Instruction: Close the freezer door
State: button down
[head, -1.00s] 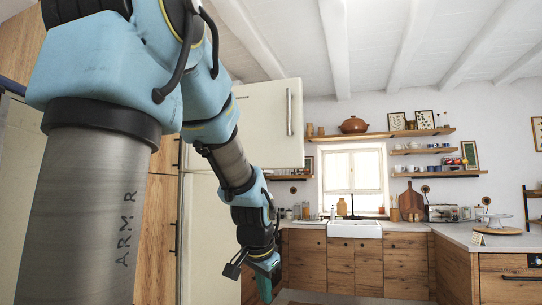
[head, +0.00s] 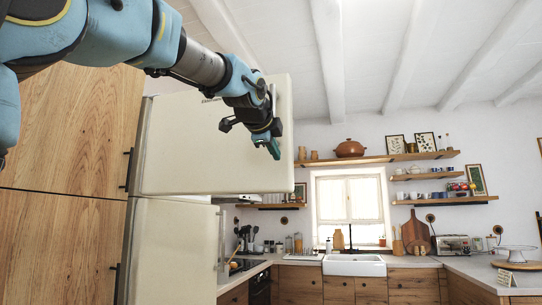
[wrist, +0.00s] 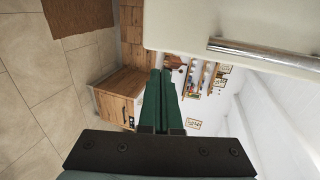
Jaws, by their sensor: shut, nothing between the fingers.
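The freezer door (head: 185,150) is the cream upper door of the fridge in the head view. It stands open, its free edge swung out past the lower fridge door (head: 175,250). My gripper (head: 274,149) is in front of the door's right part, close to its free edge, and hides part of the handle there. In the wrist view the door (wrist: 230,22) fills the top right with its metal handle (wrist: 265,54). The green fingers (wrist: 160,100) are shut and empty, pointing past the door's edge. Whether they touch the door is not clear.
Tall wooden cabinets (head: 65,150) flank the fridge on the left. A counter with a white sink (head: 354,265) runs along the back wall, with open shelves (head: 380,158) above. A stove (head: 245,265) stands right of the fridge. The wrist view shows free tiled floor (wrist: 45,95).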

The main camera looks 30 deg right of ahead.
aim_at(289, 174)
jog(key=p+x, duration=0.1)
jog(key=x, duration=0.3)
jog(key=p+x, duration=0.2)
jog(key=x, duration=0.1)
jog(key=r+p+x, duration=0.1)
jog(key=x, duration=0.3)
jog(key=shift+w+d+f, duration=0.15)
jog(key=shift+w+d, duration=0.15)
jog(key=shift+d, duration=0.05)
